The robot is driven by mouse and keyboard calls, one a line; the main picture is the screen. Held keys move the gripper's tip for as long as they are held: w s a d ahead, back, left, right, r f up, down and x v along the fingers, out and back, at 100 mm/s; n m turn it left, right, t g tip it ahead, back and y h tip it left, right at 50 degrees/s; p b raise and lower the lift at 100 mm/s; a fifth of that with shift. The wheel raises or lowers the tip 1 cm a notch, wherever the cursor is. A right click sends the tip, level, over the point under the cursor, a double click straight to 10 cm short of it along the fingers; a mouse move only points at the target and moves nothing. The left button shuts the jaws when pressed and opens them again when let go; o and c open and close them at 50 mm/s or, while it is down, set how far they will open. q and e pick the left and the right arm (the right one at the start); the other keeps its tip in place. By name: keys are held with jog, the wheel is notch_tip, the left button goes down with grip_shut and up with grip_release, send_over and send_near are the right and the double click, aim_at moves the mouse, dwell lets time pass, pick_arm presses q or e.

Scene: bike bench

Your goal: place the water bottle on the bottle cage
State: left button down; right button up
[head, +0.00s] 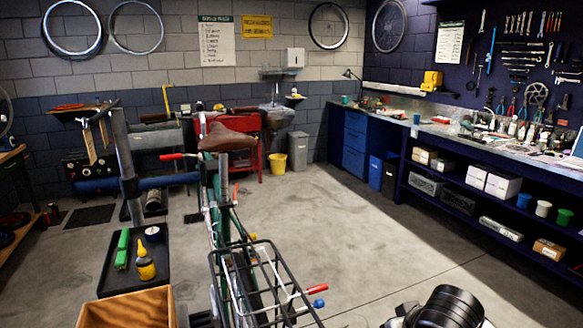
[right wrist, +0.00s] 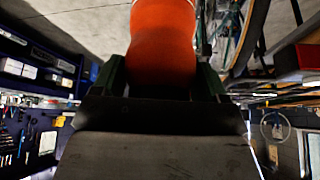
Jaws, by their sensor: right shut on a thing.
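My right gripper (right wrist: 162,78) is shut on an orange water bottle (right wrist: 162,40), seen large in the right wrist view between the two fingers. A white band shows at the bottle's top edge in that view. The bottle does not show in the head view. A green bike (head: 222,212) with a brown saddle (head: 226,138) and a black rear rack (head: 262,280) stands in the lower middle of the head view. Part of the bike also shows in the right wrist view (right wrist: 245,40), apart from the bottle. I cannot make out the bottle cage. My left gripper is not in view.
A repair stand post (head: 127,165) and a black tray (head: 110,285) with a green item and a yellow bottle (head: 145,265) are left of the bike. A wooden box (head: 128,308) stands in front. The workbench (head: 440,128) lines the right wall. The floor (head: 350,220) between is clear.

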jog(key=shift+s+f+m+h, duration=0.5)
jog(key=shift+s+f+m, duration=0.4)
jog(key=shift+f+m, duration=0.15)
